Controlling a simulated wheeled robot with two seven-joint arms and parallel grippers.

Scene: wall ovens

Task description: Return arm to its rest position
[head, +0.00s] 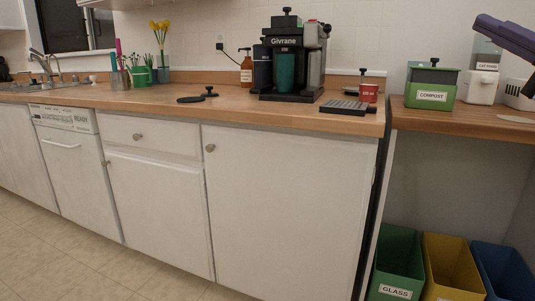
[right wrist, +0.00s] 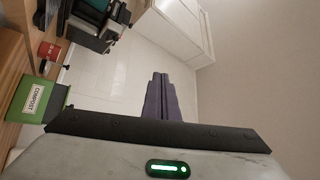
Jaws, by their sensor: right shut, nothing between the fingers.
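My right gripper (head: 484,24) comes in at the top right edge of the head view, raised above the right-hand counter. Its purple fingers point left and slightly up. In the right wrist view its fingers (right wrist: 160,77) lie together with nothing between them. It touches nothing that I can see; the green compost bin (head: 431,88) stands on the counter below and to its left. Most of the right arm is outside the head view. My left gripper does not show in either view.
A coffee machine (head: 290,62) and a red cup (head: 369,93) stand on the long wooden counter (head: 145,95). A white canister (head: 482,87) stands beneath my right gripper. Glass (head: 395,265), yellow (head: 452,262) and blue (head: 505,265) bins stand below the right counter. The floor at left is clear.

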